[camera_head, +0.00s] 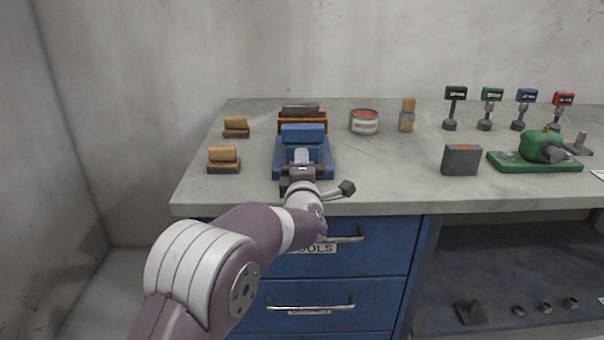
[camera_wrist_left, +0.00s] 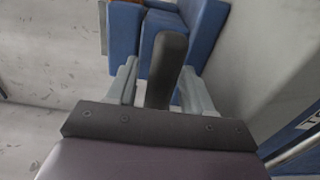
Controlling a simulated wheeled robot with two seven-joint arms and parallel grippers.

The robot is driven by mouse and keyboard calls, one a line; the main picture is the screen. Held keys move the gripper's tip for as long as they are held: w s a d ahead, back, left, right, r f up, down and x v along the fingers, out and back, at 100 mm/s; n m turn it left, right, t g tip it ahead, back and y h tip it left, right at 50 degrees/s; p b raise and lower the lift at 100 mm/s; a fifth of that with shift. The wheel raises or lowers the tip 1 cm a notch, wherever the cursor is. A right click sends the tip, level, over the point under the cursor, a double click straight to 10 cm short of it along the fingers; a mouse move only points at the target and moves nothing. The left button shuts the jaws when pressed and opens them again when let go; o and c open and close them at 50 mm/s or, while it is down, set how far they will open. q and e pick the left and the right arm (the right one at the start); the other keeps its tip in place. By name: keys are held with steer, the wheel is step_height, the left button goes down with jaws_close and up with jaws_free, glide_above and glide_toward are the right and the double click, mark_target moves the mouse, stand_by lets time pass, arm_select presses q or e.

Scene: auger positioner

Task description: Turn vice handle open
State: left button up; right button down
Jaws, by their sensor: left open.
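The blue vice (camera_head: 304,133) stands at the front left part of the workbench top. My left gripper (camera_head: 302,160) reaches in from the front and is at the near side of the vice. In the left wrist view, the dark grey vice handle (camera_wrist_left: 168,60) lies between the two light grey fingers of my left gripper (camera_wrist_left: 158,75). The fingers are apart, with a visible gap on each side of the handle. Blue vice parts (camera_wrist_left: 158,24) show just beyond the handle. In the head view my gripper hides most of the handle. My right gripper is not in view.
On the workbench (camera_head: 400,190), brown blocks (camera_head: 223,155) stand left of the vice and an orange-brown item (camera_head: 316,126) behind it. A red-topped can (camera_head: 364,122), a grey block (camera_head: 461,160) and a green machine (camera_head: 541,148) stand right. Blue drawers (camera_head: 380,262) with handles are below.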

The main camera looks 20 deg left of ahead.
arm_select(q)
steer(key=v, duration=1.2)
steer(key=shift+s+p, duration=0.25)
steer(key=shift+p, duration=0.1)
steer(key=shift+d, duration=0.1)
